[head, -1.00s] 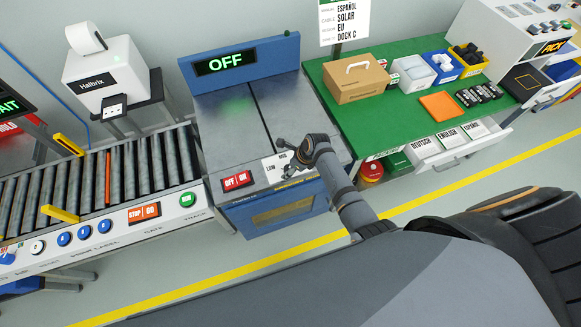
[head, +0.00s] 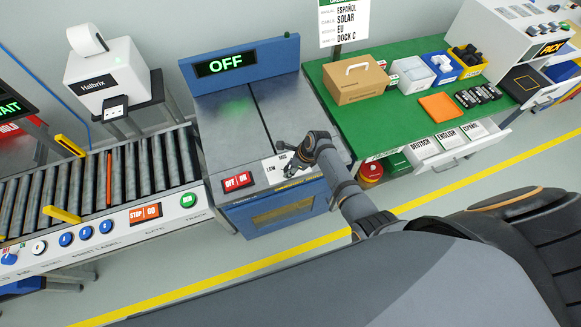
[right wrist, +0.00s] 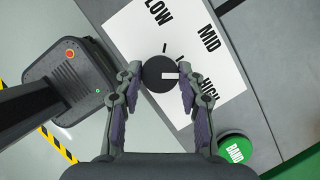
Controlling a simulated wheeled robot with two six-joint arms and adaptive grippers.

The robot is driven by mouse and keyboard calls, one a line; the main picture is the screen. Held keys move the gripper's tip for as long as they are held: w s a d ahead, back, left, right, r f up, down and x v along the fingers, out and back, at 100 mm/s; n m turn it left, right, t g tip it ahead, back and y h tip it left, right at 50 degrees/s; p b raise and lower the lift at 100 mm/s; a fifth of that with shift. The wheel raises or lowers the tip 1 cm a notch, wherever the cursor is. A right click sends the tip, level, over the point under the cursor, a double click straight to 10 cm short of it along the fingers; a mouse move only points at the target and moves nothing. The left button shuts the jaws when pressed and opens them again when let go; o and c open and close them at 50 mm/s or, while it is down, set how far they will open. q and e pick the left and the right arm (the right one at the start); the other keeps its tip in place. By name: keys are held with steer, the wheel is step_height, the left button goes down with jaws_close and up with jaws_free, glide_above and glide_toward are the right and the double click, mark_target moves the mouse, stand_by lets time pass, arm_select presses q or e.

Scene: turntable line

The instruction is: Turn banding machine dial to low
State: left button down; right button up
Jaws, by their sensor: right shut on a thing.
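The banding machine (head: 218,125) stands in the middle of the head view, and its display (head: 219,64) reads OFF. Its dial (right wrist: 157,74) is a round black knob with a white pointer mark, on a white label plate (right wrist: 225,66) marked LOW, MID and HIGH. The pointer is toward the right in the right wrist view, nearer HIGH than LOW. My right gripper (right wrist: 160,80) is shut on the dial, one finger on each side. In the head view the right gripper (head: 289,163) is at the machine's front right, hiding the dial. My left gripper is out of view.
A red OFF/ON switch (head: 238,181) sits left of the label plate. A green BAND button (right wrist: 235,149) is close to the right finger. A roller conveyor (head: 85,190) lies left, and a green table (head: 370,125) with a cardboard box (head: 357,82) lies right.

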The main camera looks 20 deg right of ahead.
steer(key=n+g, duration=0.1)
steer(key=n, duration=0.2)
steer(key=shift+w+n, duration=0.1)
steer(key=shift+n, duration=0.2)
steer(key=n+g, duration=0.1)
steer(key=n, duration=0.2)
steer(key=shift+w+f+n+g+y, duration=0.1)
steer(key=shift+w+n+g+y, duration=0.05)
steer(key=shift+n+g+y, duration=0.2)
steer(key=n+g+b, duration=0.2)
steer(key=n, duration=0.2)
steer(key=shift+w+n, duration=0.1)
steer(key=shift+n, duration=0.15)
steer(key=shift+n+g+h+b, duration=0.6)
steer(key=shift+n+b, duration=0.5)
steer(key=shift+n, duration=0.9)
steer(key=o, duration=1.2)
